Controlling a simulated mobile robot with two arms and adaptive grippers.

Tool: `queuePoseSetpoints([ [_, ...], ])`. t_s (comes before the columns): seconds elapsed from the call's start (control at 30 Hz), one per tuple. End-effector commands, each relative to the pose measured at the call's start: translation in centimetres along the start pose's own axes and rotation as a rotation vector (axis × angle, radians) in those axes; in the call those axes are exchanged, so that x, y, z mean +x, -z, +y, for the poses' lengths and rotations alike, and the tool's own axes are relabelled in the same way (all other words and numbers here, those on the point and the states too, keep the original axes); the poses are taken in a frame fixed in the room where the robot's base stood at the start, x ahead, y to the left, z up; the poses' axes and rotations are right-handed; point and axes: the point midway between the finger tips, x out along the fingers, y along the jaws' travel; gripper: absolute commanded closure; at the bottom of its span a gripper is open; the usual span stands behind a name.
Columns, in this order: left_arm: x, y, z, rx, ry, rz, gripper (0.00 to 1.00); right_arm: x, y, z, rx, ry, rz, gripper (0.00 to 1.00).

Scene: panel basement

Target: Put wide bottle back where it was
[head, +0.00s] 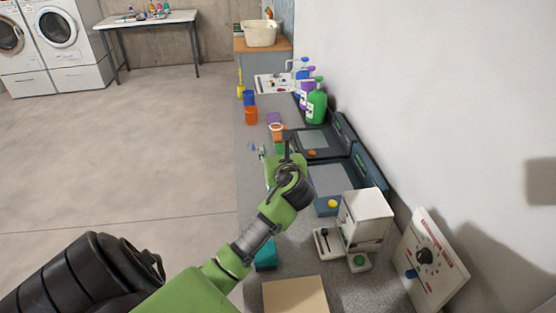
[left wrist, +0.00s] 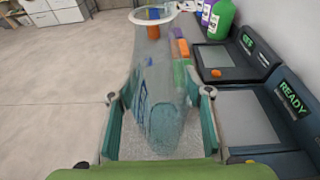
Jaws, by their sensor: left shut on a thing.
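A clear, see-through bottle (left wrist: 160,95) with blue marks on its side is between the teal fingers of my left gripper (left wrist: 160,122) in the left wrist view. The fingers are shut on it from both sides. In the head view my left gripper (head: 266,160) is over the grey counter (head: 246,190), left of two dark devices with flat plates. My arm and hand hide most of the bottle there. I cannot tell whether its base touches the counter. My right gripper is not in view.
The far device (head: 314,139) and near device (head: 332,180) stand along the wall; the near one reads READY. Orange (head: 251,115) and blue (head: 249,98) containers, a green bottle (head: 317,105) and purple bottles stand farther back. A white machine (head: 364,218) stands nearer.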

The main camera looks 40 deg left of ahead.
Motion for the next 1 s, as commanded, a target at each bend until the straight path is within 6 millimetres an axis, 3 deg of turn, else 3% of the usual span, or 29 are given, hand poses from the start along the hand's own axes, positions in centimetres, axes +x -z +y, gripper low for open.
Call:
queuePoseSetpoints([
  [0.33, 2.5, 1.9, -0.8, 0.000, 0.000, 0.000, 0.96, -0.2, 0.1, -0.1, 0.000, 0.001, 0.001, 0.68],
  [0.53, 3.1, 4.2, -0.8, 0.000, 0.000, 0.001, 0.96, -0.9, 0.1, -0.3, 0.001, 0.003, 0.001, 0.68],
  [0.93, 3.3, 4.8, -0.8, 0.001, 0.001, -0.001, 0.96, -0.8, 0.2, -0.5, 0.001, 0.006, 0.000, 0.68],
  [0.97, 3.3, 4.9, -0.8, 0.000, 0.001, 0.000, 0.52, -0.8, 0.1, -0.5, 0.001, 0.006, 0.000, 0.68],
  [1.0, 3.3, 4.8, -0.8, 0.000, 0.001, 0.000, 0.41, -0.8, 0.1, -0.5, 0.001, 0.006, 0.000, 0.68],
])
